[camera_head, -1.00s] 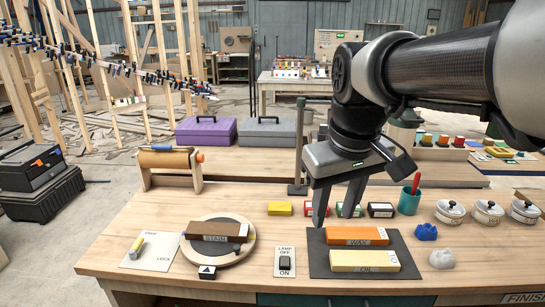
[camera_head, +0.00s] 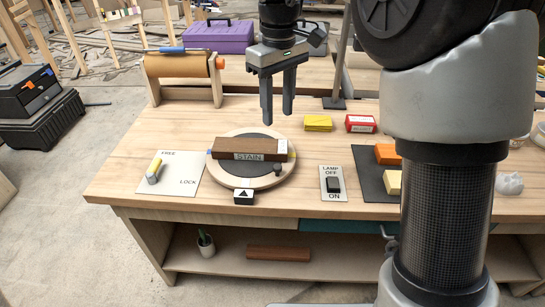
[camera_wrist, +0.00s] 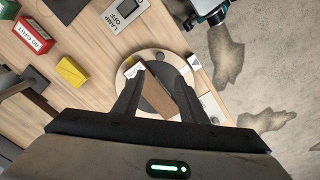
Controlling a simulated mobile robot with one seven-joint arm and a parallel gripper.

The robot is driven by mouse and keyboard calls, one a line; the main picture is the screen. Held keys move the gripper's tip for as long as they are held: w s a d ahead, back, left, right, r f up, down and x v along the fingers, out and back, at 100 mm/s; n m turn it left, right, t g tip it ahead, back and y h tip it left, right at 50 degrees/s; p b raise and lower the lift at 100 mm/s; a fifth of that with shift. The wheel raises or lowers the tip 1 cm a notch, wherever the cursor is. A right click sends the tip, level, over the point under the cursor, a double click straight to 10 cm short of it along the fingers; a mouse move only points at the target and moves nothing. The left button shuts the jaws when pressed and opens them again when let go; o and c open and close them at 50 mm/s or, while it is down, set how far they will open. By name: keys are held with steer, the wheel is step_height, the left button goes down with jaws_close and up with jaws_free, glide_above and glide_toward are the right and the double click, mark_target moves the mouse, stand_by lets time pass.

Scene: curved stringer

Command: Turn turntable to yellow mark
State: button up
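The turntable (camera_head: 228,176) is a round pale wooden disc with a dark centre, at the front of the bench. A brown block labelled STAIN (camera_head: 247,148) lies across it, with a small dark knob (camera_head: 278,169) at the right. A black pointer with a white triangle (camera_head: 243,196) sits at the front rim. My gripper (camera_head: 277,120) is open and empty, above and behind the disc. In the wrist view, its fingers (camera_wrist: 160,78) overlap the turntable (camera_wrist: 151,54), partly hiding the block.
A yellow-tipped lever (camera_head: 153,170) on a FREE/LOCK plate (camera_head: 179,174) is left of the turntable. A lamp switch (camera_head: 333,184) is to the right. A paper roll stand (camera_head: 183,68), yellow box (camera_head: 318,123) and red box (camera_head: 361,124) stand behind. My arm hides the right side.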

mark_target(277, 166)
step_height(277, 166, down, 17)
steer(key=b, duration=0.4)
steer(key=shift+d+r, duration=0.1)
steer(key=shift+r, duration=0.05)
jaws_close()
